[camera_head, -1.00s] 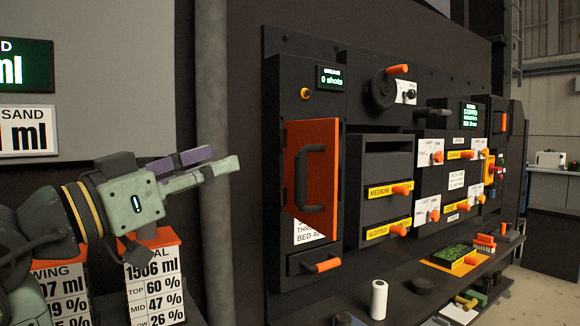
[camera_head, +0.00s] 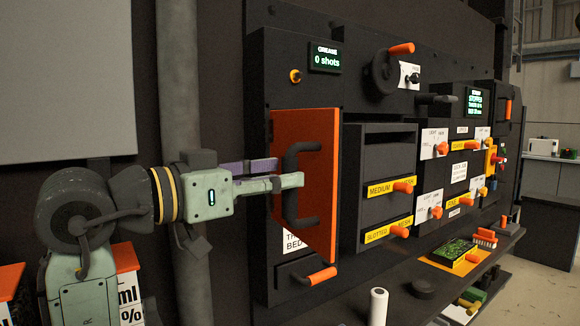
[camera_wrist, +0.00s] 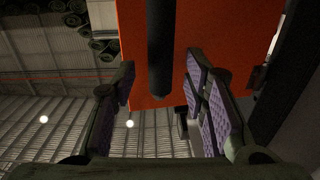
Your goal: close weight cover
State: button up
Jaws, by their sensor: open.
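The orange cover (camera_head: 318,170) stands swung open on the dark cabinet, with a dark bar handle (camera_head: 292,190) on its face. My gripper (camera_head: 288,172) is open, reaching in from the left at the handle. In the wrist view the handle (camera_wrist: 161,45) hangs between the two spread fingers of my gripper (camera_wrist: 165,95), in front of the orange cover (camera_wrist: 215,25). I cannot tell whether a finger touches the handle. A white label behind the cover is partly hidden.
A drawer with an orange handle (camera_head: 322,275) sits below the cover. Yellow-labelled drawers (camera_head: 385,188) are to the right. A grey vertical pipe (camera_head: 180,90) stands behind my arm. A white cylinder (camera_head: 378,306) stands on the ledge in front.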

aim_at(290, 223)
jog(key=shift+x, duration=1.55)
grip_shut()
